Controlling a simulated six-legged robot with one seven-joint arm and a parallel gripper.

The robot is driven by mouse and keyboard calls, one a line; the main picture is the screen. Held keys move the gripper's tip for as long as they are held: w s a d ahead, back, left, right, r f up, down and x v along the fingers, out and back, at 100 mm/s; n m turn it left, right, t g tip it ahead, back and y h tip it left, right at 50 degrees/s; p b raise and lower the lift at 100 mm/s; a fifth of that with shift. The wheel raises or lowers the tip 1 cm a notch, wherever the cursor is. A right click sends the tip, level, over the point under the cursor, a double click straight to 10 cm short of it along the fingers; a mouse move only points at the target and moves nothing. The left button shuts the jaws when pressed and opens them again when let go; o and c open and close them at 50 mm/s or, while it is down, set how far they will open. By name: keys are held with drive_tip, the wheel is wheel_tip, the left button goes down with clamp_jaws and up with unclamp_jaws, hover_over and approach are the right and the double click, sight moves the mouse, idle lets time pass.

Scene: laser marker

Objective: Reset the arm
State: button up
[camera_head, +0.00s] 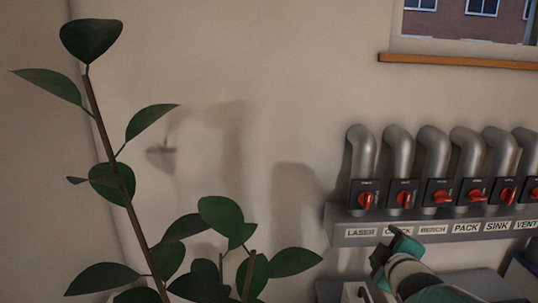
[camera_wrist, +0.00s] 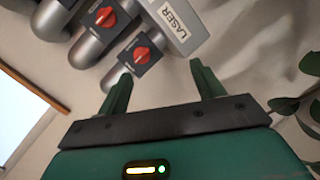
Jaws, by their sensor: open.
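My gripper (camera_head: 384,246) shows at the lower right of the head view, in front of the label rail on the wall. It is green, with a grey wrist behind it, and partly covers the label right of LASER. In the wrist view, the two green fingers of my gripper (camera_wrist: 161,69) stand wide apart with nothing between them. The LASER label (camera_wrist: 173,25) and red switches (camera_wrist: 141,56) appear tilted beyond the fingers. In the head view, the LASER switch (camera_head: 366,199) is just above and left of my gripper. I cannot tell whether my gripper touches the rail.
A row of grey pipes (camera_head: 434,155) with red switches runs along the wall above labels such as BENCH (camera_head: 433,230), PACK and SINK. A leafy plant (camera_head: 110,185) fills the left side. A window sill (camera_head: 455,61) is at the upper right. Bare wall (camera_head: 260,90) lies between.

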drive_tip(key=s+a+f+m+g+y, duration=0.1)
drive_tip(key=s+a+m+g, duration=0.3)
drive_tip(key=s, duration=0.6)
drive_tip(key=s+a+f+m+g+y, duration=0.1)
drive_tip(key=s+a+f+m+g, duration=0.1)
drive_tip(key=s+a+m+g, duration=0.2)
drive_tip(key=s+a+m, duration=0.3)
drive_tip(key=s, duration=0.3)
drive_tip(key=shift+s+f+g, duration=0.15)
drive_tip(key=shift+s+g, duration=0.05)
drive_tip(key=shift+g, duration=0.1)
drive_tip(key=shift+c, duration=0.2)
idle(0.4)
